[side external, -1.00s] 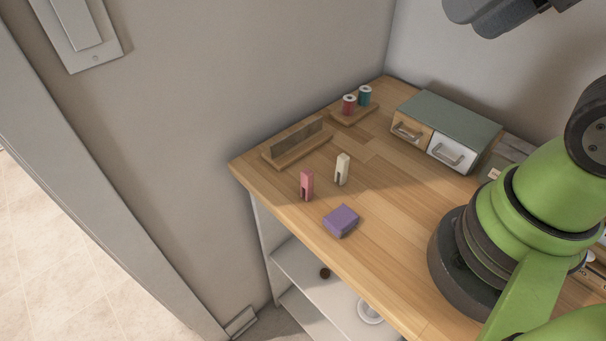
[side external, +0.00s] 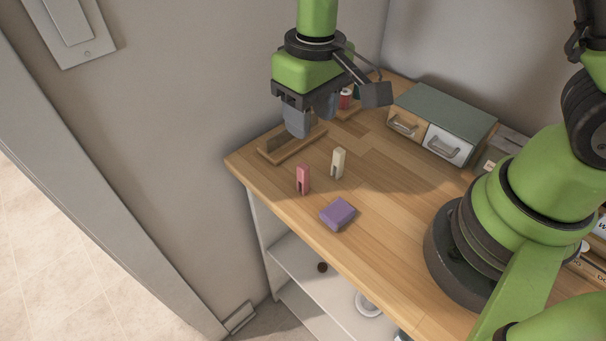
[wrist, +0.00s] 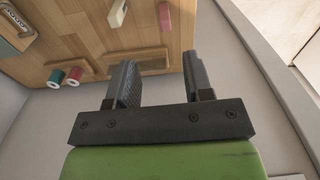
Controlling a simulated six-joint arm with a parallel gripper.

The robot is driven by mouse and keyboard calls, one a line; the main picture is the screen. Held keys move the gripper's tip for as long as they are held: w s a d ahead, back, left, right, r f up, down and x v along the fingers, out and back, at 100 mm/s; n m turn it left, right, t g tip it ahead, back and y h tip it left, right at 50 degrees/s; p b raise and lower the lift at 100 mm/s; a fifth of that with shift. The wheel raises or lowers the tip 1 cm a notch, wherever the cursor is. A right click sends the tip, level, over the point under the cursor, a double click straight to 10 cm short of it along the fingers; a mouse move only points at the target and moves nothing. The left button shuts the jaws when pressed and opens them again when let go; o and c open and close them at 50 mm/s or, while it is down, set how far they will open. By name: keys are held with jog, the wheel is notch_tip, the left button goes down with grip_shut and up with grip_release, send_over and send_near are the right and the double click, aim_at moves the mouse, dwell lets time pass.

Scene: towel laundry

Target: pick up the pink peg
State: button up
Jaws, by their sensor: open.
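The pink peg (side external: 302,179) stands upright on the wooden table near its left front edge. It also shows at the top of the wrist view (wrist: 164,15). A cream peg (side external: 338,163) stands just to its right and slightly behind, and shows in the wrist view (wrist: 118,13). My gripper (side external: 311,118) is open and empty, above the table behind the pegs. In the wrist view its two fingers (wrist: 160,82) are apart with nothing between them. The pink peg lies beyond the fingertips.
A purple block (side external: 338,214) lies in front of the pegs. A wooden rack (side external: 277,155) stands behind them, partly hidden by my gripper. Thread spools (wrist: 65,77) and a drawer box (side external: 441,124) stand further back. The table (side external: 385,185) is clear right of the pegs.

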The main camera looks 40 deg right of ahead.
aim_at(303, 166)
jog(key=f, duration=0.5)
jog(key=shift+a+f, duration=0.2)
jog(key=shift+f, duration=0.15)
jog(key=f, duration=0.5)
jog(key=shift+w+a+f, duration=0.25)
jog(key=shift+w+f, duration=0.05)
jog(key=shift+w, duration=0.05)
grip_shut()
